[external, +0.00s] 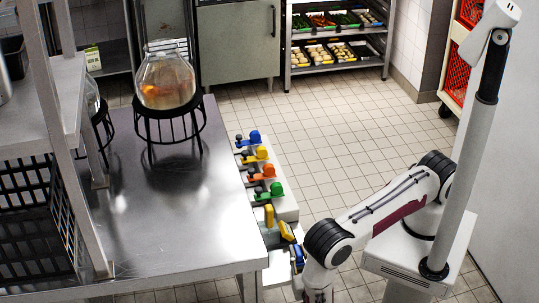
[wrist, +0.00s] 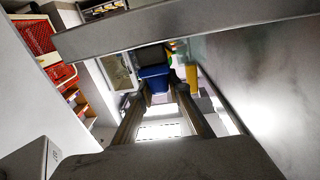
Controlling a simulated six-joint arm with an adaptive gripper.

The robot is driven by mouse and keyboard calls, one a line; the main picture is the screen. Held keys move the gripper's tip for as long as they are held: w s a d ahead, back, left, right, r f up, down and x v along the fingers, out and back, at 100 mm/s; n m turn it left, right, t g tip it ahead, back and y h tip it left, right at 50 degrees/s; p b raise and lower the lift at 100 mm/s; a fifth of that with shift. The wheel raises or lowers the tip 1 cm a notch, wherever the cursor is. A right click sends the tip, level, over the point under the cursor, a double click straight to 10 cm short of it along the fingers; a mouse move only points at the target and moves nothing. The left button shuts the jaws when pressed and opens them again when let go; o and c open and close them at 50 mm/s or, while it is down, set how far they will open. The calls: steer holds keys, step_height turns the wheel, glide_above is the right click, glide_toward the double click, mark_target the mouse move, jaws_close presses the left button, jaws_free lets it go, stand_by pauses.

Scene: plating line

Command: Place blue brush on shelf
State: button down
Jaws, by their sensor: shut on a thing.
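A blue brush (wrist: 153,78) is between the fingertips of my gripper (wrist: 158,92) in the wrist view. My gripper is shut on it. In the external view a blue piece (external: 298,256) shows low in the middle, just right of the steel table and beside my arm, near a yellow piece (external: 286,231). My wrist and fingers are largely hidden or cut off there. A steel shelf (external: 72,82) stands above the table at the left. Which shelf the task names cannot be told.
The steel table (external: 190,235) has a round glass bowl (external: 165,80) on a black wire stand and a black crate (external: 35,225). Coloured handles, including a green one (external: 276,190), line its right edge. A food rack (external: 338,48) stands behind. The tiled floor is clear.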

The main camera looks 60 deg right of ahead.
steer(key=shift+f, duration=0.15)
steer(key=c, duration=1.9)
jaws_free()
steer(key=shift+s+a, duration=0.1)
steer(key=v, duration=1.1)
steer(key=shift+s+a, duration=0.3)
